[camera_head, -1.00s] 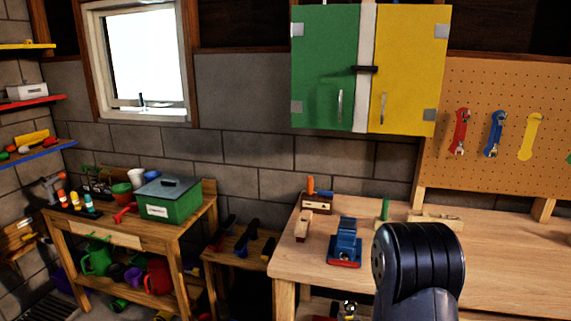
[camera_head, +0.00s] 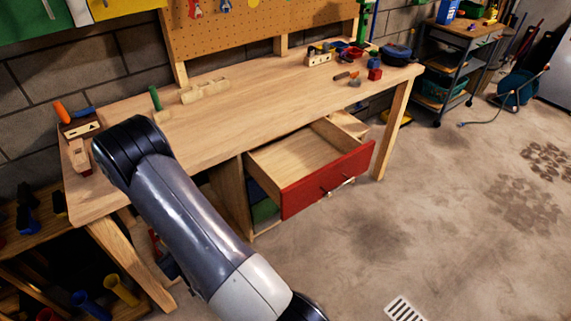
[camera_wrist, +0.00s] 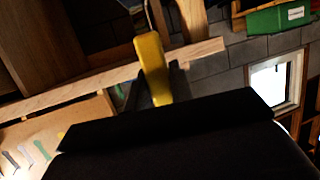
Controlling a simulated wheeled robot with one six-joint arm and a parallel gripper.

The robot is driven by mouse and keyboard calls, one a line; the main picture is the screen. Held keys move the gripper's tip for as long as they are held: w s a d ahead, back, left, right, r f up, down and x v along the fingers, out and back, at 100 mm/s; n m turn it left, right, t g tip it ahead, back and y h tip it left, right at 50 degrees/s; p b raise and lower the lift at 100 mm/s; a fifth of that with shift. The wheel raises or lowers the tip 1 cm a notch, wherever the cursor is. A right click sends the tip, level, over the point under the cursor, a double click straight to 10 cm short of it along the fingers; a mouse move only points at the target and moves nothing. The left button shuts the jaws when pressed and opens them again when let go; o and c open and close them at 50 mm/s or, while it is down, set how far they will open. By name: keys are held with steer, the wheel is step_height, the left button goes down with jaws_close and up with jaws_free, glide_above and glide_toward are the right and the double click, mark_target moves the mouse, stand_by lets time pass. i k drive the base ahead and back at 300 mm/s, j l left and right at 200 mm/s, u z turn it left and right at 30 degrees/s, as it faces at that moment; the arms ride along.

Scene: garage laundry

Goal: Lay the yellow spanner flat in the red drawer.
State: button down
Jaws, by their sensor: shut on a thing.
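The yellow spanner (camera_wrist: 152,68) is in my gripper (camera_wrist: 157,88) in the wrist view. Its yellow handle stands out between the two dark fingers, and a greyish end shows past it at the top edge. The rest of it is hidden by the gripper body. The red drawer (camera_head: 328,186) is pulled out under the workbench in the head view. Its wooden inside looks empty. My arm crosses the lower left of the head view, left of the drawer; my gripper itself is not seen there.
The workbench top (camera_head: 225,120) has a clear middle, with small tools at its right end and a wooden block (camera_head: 205,90) at the back. A wheeled cart (camera_head: 455,60) stands at the back right. The concrete floor before the drawer is clear.

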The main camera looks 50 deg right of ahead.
mark_target(299, 162)
steer(key=i+j+z, duration=0.2)
steer(key=j+z, duration=0.2)
steer(key=j, duration=0.15)
steer(key=i+j+z, duration=0.15)
steer(key=j, duration=0.2)
steer(key=z, duration=1.55)
steer(key=k+l, duration=0.05)
steer(key=l, duration=0.05)
